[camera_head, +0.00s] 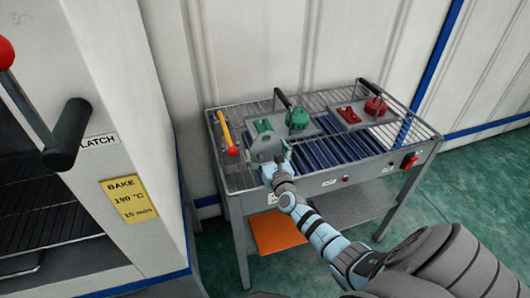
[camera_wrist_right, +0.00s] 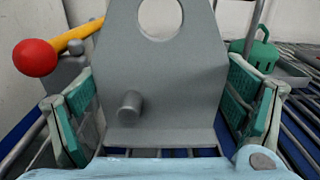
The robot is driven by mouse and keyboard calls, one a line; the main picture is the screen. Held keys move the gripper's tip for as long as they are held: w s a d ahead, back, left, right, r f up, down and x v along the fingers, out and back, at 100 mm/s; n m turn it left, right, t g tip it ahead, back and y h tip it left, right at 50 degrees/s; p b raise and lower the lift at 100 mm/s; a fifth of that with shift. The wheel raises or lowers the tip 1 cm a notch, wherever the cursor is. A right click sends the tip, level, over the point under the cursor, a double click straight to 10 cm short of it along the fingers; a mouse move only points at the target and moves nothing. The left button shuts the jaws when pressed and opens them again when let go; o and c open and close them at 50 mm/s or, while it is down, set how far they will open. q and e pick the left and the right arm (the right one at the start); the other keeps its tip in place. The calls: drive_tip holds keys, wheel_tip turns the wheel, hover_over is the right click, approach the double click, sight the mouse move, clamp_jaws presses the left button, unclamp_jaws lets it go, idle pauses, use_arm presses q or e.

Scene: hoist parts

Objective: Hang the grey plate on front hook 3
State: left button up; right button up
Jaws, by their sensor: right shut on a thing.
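The grey plate (camera_head: 265,147) stands over the near left part of the roller table. In the right wrist view the plate (camera_wrist_right: 165,75) shows a large round hole near the top and a short round peg lower down. My right gripper (camera_head: 272,165) is shut on the plate; its green-padded fingers (camera_wrist_right: 160,105) are at the plate's two sides. I cannot tell whether the plate touches the table. No hook can be made out as front hook 3. My left gripper is not in view.
The roller table (camera_head: 222,183) carries a yellow lever with a red knob (camera_head: 232,151), close left of the plate, green parts (camera_head: 298,118) and red parts (camera_head: 375,106). An orange panel (camera_head: 275,232) lies below. A cabinet with a black latch handle (camera_head: 70,135) stands at left.

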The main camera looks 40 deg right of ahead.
drive_tip(key=o, duration=1.7)
drive_tip(key=shift+s, duration=0.25)
drive_tip(key=v, duration=0.4)
drive_tip(key=p+v, duration=0.1)
drive_tip(key=v, duration=0.9)
drive_tip(key=shift+f+p, duration=0.35)
drive_tip(key=shift+f, duration=0.05)
